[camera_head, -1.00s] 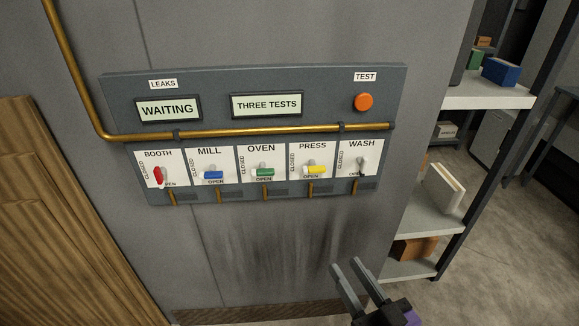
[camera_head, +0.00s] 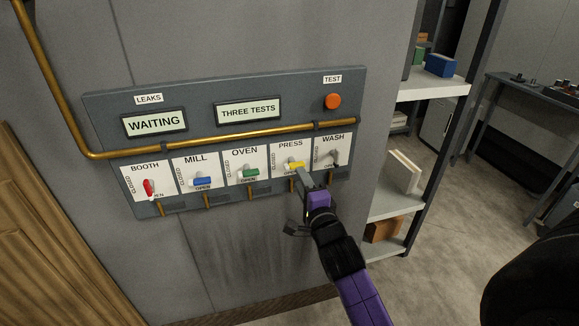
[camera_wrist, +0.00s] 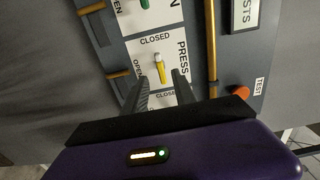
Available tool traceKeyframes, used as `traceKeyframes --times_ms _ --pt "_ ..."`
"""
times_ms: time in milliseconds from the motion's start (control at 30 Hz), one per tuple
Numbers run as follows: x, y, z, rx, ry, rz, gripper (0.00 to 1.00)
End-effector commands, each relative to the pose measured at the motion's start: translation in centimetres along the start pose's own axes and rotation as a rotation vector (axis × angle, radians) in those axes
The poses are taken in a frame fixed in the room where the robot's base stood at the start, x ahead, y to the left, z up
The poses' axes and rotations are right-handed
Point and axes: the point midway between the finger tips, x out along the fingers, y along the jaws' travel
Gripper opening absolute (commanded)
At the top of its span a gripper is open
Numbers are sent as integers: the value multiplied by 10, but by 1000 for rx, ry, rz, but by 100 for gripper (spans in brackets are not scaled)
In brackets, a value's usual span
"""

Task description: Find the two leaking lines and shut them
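A grey panel (camera_head: 230,88) on the wall carries valve handles: BOOTH red (camera_head: 148,187), MILL blue (camera_head: 203,181), OVEN green (camera_head: 250,174), PRESS yellow (camera_head: 295,166) and WASH dark grey (camera_head: 335,157). The red and grey handles stand roughly upright; the blue, green and yellow ones lie crosswise. The LEAKS display (camera_head: 154,122) reads WAITING; another display (camera_head: 248,111) reads THREE TESTS. The orange TEST button (camera_head: 333,101) is at upper right. My gripper (camera_wrist: 159,77) is open in front of the PRESS plate, its fingertips either side of the yellow handle (camera_wrist: 161,72); contact cannot be told.
A brass pipe (camera_head: 220,139) crosses the panel above the valve plates, with short stubs below. A shelf unit (camera_head: 430,88) with boxes stands to the right. A wooden door (camera_head: 50,240) is at left. A workbench (camera_head: 535,88) stands farther right over open floor.

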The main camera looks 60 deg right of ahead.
Motion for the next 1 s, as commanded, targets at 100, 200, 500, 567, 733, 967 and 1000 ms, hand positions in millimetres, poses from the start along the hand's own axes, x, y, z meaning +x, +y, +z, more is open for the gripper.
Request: traceKeyframes --times_ms 100,200,500,567,733,967,1000 --pt "14 -3 0 1 0 -3 33" --pt "30 -4 1 1 -2 -3 33" --pt "68 -3 1 -1 -1 -3 33" --pt "71 -2 1 -1 -1 -2 33" --pt "74 -1 0 -1 -1 -2 33" --pt "74 -1 1 -2 -1 -2 17" --pt "74 -1 1 -2 -1 -2 9"
